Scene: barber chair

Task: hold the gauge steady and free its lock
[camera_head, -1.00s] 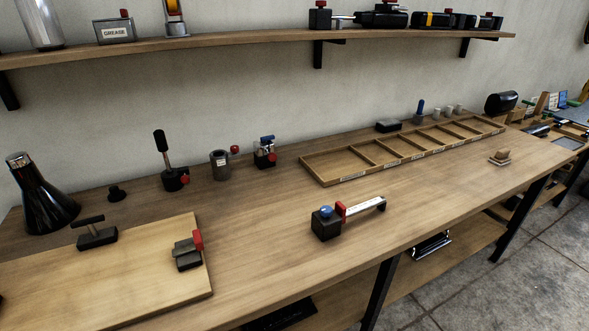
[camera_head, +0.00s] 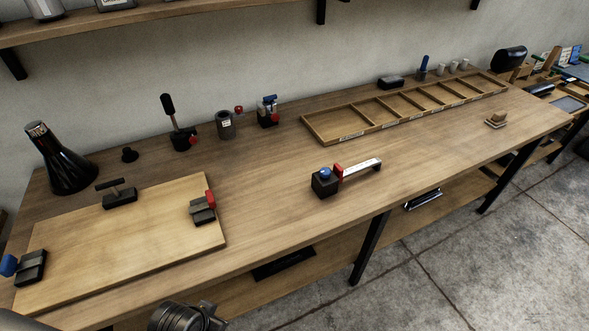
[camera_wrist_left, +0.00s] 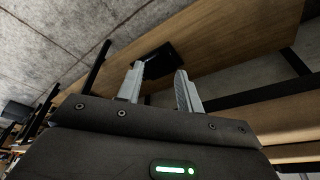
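The item that looks like the gauge (camera_head: 358,170) lies on the workbench right of the middle. It has a silver bar with a red block at its left end. A black block with a blue knob (camera_head: 325,173) stands against that red end; I cannot tell which part is the lock. My left gripper (camera_wrist_left: 160,72) shows in the left wrist view, its two pale fingers apart and nothing between them. It is away from the gauge, which is not in that view. My right gripper is in neither view.
A wooden board (camera_head: 120,245) with black clamp-like blocks lies at the left. A divided wooden tray (camera_head: 345,133) runs along the back right. A black lamp-like cone (camera_head: 62,160), a lever stand (camera_head: 181,138) and a grey cup (camera_head: 226,124) stand behind. The bench around the gauge is clear.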

